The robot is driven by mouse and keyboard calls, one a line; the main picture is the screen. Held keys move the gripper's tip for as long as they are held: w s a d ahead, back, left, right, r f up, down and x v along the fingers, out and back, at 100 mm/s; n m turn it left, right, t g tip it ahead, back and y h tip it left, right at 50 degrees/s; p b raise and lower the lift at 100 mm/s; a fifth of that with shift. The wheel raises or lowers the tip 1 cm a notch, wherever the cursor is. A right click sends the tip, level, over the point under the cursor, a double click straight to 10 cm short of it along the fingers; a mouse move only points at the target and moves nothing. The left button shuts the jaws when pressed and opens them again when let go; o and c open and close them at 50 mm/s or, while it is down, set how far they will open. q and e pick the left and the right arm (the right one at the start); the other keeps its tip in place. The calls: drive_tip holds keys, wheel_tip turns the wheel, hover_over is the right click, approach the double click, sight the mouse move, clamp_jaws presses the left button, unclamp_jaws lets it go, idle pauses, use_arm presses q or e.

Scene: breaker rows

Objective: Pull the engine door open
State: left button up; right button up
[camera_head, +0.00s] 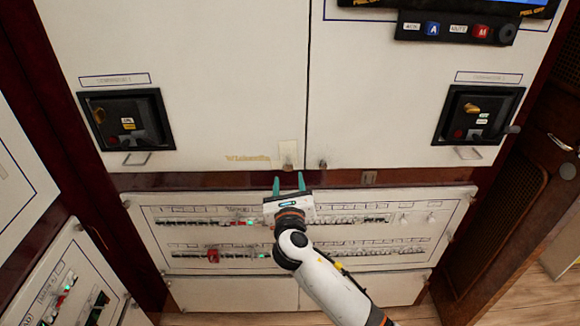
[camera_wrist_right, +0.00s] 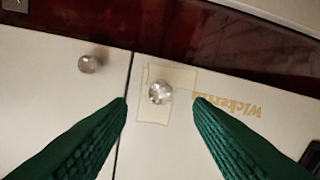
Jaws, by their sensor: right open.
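Two large white doors meet at a vertical seam, the left door (camera_head: 190,60) and the right door (camera_head: 410,110). Neither label nor picture tells me which is the engine door. Both look closed. A small round knob (camera_head: 288,166) sits on a pale plate at the left door's lower corner; another knob (camera_head: 322,164) is on the right door. My right gripper (camera_head: 288,183) is open and empty, fingers pointing up just below the plated knob. In the wrist view, this knob (camera_wrist_right: 160,92) appears between the open green fingertips, and the other knob (camera_wrist_right: 87,64) is outside them. My left gripper is not shown.
Below the doors is a breaker panel (camera_head: 370,255) with rows of switches and corner knobs. Black recessed latches (camera_head: 127,122) and (camera_head: 478,117) flank the doors. A dark wood door (camera_head: 520,200) stands at right. A control box (camera_head: 455,28) hangs at top right.

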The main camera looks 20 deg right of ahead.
sight(288, 168)
drive_tip(key=x, duration=0.7)
drive_tip(key=shift+f, duration=0.1)
clamp_jaws()
idle(1.2)
